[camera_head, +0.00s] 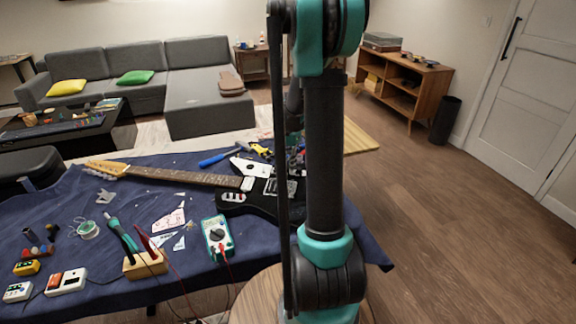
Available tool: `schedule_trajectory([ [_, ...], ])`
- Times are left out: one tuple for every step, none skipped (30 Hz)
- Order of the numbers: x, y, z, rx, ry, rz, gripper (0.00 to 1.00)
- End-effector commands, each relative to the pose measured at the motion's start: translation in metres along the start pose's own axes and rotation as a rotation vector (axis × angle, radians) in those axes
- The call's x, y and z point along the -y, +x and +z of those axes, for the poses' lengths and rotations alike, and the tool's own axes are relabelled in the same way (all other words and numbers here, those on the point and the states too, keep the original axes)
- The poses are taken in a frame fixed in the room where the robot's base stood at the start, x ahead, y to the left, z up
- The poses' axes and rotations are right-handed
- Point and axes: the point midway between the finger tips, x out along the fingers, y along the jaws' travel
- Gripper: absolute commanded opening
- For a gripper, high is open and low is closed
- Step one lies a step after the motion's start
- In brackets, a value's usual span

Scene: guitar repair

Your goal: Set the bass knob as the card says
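A black electric guitar lies on the blue cloth of the table, its neck (183,177) pointing left and its body (239,206) partly behind my arm. I cannot make out a bass knob on it; part of the body is hidden. White paper pieces with reddish marks (168,221) lie in front of the neck, but none can be read or told to be the card. Small boxes with buttons or knobs, one white and orange (66,281), one white (18,292) and one yellow (27,267), stand at the front left. My gripper is not in view; my arm rises through the picture's middle.
A multimeter (217,236) with red leads and a wooden block (145,265) holding tools stand near the table's front. A solder spool (88,230) lies left. A round wooden top (258,300) is beside my arm. Open floor (440,220) lies right.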

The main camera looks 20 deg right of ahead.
Motion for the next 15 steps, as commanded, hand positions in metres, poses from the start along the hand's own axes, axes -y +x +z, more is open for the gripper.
schedule_trajectory([
  [0.0002,-0.0001,-0.0002,0.000,0.000,0.000,0.28],
  [0.0001,-0.0001,-0.0002,0.000,0.000,0.000,0.32],
  [0.0001,0.0000,-0.0001,0.000,0.000,0.000,0.37],
  [0.0000,0.0000,-0.0001,0.000,0.000,0.000,0.40],
  [0.0000,0.0000,-0.0001,0.000,0.000,0.000,0.40],
  [0.0000,0.0000,0.0000,0.000,0.000,0.000,0.40],
  [0.0000,0.0000,0.0001,0.000,0.000,0.000,0.40],
  [-0.0001,0.0000,0.0001,0.000,0.000,0.000,0.40],
  [-0.0001,0.0000,0.0002,0.001,-0.001,0.000,0.40],
  [-0.0001,0.0000,0.0002,0.001,-0.001,0.000,0.40],
  [-0.0001,0.0001,0.0002,0.001,-0.001,0.000,0.40],
  [-0.0001,0.0001,0.0003,0.001,-0.001,0.000,0.40],
  [-0.0001,0.0001,0.0003,0.001,-0.001,0.000,0.40],
  [-0.0001,0.0000,0.0003,0.001,-0.001,0.000,0.40],
  [-0.0001,-0.0005,0.0004,0.001,-0.001,0.000,0.40],
])
